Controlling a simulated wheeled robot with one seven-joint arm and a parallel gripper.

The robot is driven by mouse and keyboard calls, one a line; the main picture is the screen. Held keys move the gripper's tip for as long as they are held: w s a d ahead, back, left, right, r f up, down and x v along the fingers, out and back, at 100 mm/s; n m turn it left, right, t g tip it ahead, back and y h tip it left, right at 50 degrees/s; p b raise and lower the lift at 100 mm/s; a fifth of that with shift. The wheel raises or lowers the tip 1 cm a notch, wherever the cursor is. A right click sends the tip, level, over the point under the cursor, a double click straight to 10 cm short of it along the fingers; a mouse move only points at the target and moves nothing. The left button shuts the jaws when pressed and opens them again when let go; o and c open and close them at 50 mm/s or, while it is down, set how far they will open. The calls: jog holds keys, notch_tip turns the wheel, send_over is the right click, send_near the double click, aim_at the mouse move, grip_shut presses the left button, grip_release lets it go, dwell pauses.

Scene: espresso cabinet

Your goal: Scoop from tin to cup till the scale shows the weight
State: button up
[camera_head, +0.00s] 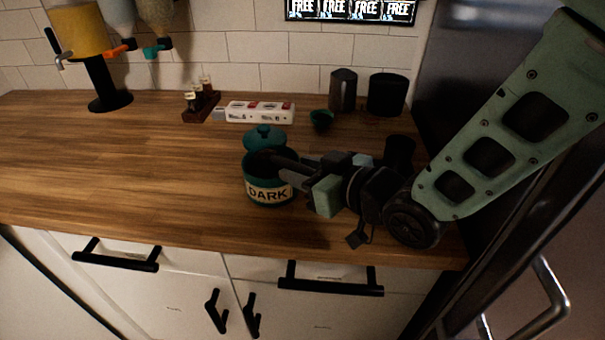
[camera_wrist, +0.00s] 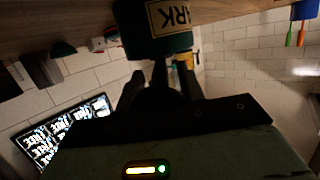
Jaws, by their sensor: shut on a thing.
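The teal tin (camera_head: 268,192) with a "DARK" label stands open near the counter's front; it also shows at the top of the wrist view (camera_wrist: 150,42). Its round teal lid (camera_head: 265,137) lies just behind it. My gripper (camera_head: 282,166) reaches in from the right at the tin's mouth. In the wrist view, its fingers (camera_wrist: 161,76) close around a thin dark handle, seemingly the scoop's; the scoop's bowl is hidden. A dark cup (camera_head: 399,150) stands partly behind my arm. I cannot make out a scale or its reading.
Behind are a small green bowl (camera_head: 321,120), a dark jug (camera_head: 343,90), a black canister (camera_head: 386,94), a white-and-red strip (camera_head: 260,112) and a wooden rack (camera_head: 201,104). Dispensers stand at the back left. The wooden counter (camera_head: 130,170) is clear at left.

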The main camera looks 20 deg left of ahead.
jog(key=shift+s+d+r+t+y+b, duration=0.3)
jog(key=shift+y+b, duration=0.5)
jog(key=shift+b, duration=0.75)
jog(key=shift+d+r+p, duration=0.2)
jog(key=shift+r+p, duration=0.3)
jog(key=shift+r, duration=1.25)
jog(key=shift+w+r, duration=0.1)
